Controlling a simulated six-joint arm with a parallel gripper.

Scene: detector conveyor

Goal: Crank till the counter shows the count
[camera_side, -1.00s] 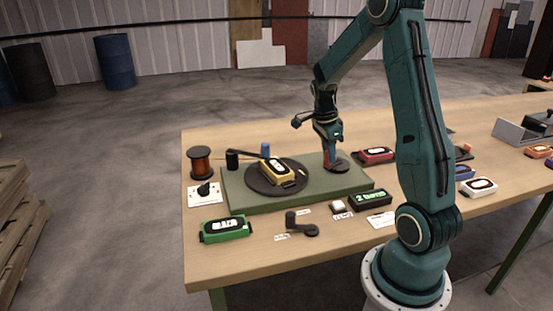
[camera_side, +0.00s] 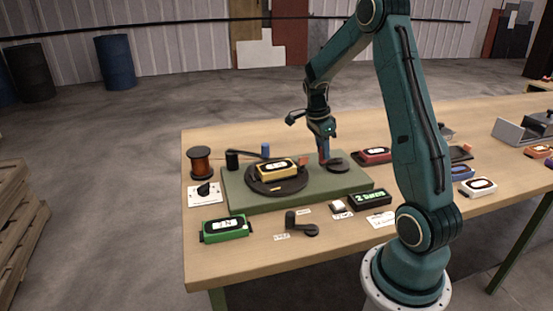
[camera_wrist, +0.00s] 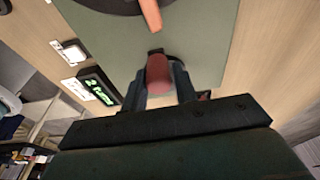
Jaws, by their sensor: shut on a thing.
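My gripper (camera_side: 323,150) is shut on the red crank handle (camera_wrist: 159,75), which shows between the fingers in the wrist view. The handle stands on a dark round crank (camera_side: 338,165) at the right of the green base plate (camera_side: 225,190). A dark turntable (camera_side: 262,186) on the plate carries a yellow detector (camera_side: 277,169) with a white face. A black counter box (camera_side: 369,199) with green glowing text sits at the front right of the plate. Its text begins with a 2, and the word after it is hard to read; the box also shows in the wrist view (camera_wrist: 97,88).
A green detector (camera_side: 225,228), a dark lever (camera_side: 302,225) and a white button (camera_side: 338,206) lie in front of the plate. A copper spool (camera_side: 200,161) stands at left. A red detector (camera_side: 376,155) lies right of the crank. Several other detectors lie farther right.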

